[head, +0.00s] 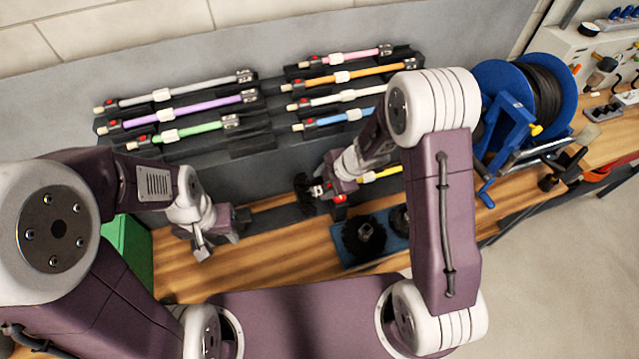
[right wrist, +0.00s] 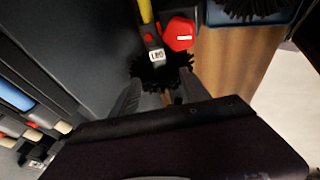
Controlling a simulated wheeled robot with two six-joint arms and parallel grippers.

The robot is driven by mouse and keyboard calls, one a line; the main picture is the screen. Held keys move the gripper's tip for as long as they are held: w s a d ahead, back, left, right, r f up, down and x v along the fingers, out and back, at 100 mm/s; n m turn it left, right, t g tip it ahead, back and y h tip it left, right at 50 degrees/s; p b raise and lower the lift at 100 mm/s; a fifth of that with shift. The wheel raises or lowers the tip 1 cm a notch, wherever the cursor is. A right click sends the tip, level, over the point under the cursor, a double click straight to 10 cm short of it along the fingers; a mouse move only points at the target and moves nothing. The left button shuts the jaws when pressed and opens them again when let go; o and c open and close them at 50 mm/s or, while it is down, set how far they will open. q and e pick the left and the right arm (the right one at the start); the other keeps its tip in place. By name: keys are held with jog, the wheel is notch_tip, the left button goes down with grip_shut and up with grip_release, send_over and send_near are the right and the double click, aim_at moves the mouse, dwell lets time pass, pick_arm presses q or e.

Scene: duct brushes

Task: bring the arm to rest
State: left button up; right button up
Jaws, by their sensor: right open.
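My right gripper (head: 328,190) is at the lower end of the rack in the head view. In the right wrist view its jaws (right wrist: 160,88) are apart. A round black brush (right wrist: 163,70) shows between and just beyond the fingertips; I cannot tell whether they touch it. It sits at the end of a yellow rod (right wrist: 147,12), also partly visible in the head view (head: 382,173) behind my right arm. A red part (right wrist: 180,33) is beside the rod end. My left gripper (head: 205,243) hangs over the wooden bench at the left; its jaws are unclear.
Several coloured rods, including a purple one (head: 185,110) and an orange one (head: 350,75), lie on dark racks. A blue tray (head: 372,257) with black brushes stands on the wooden bench (head: 270,245). A blue reel (head: 495,80) is at the right, a green box (head: 125,250) at the left.

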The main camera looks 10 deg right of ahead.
jog(key=d+r+m+t+h+b, duration=0.2)
jog(key=d+r+m+t+h, duration=0.15)
jog(key=d+r+m, duration=0.55)
jog(key=s+f+m+g, duration=0.1)
jog(key=s+m+g, duration=0.2)
jog(key=s+m, duration=0.3)
jog(key=s+d+f+m+g, duration=0.1)
jog(key=s+f+m+g, duration=0.1)
jog(key=s+m, duration=0.4)
jog(key=s+g, duration=0.1)
jog(key=s, duration=0.3)
jog(key=shift+s+f, duration=0.3)
jog(key=shift+h, duration=0.25)
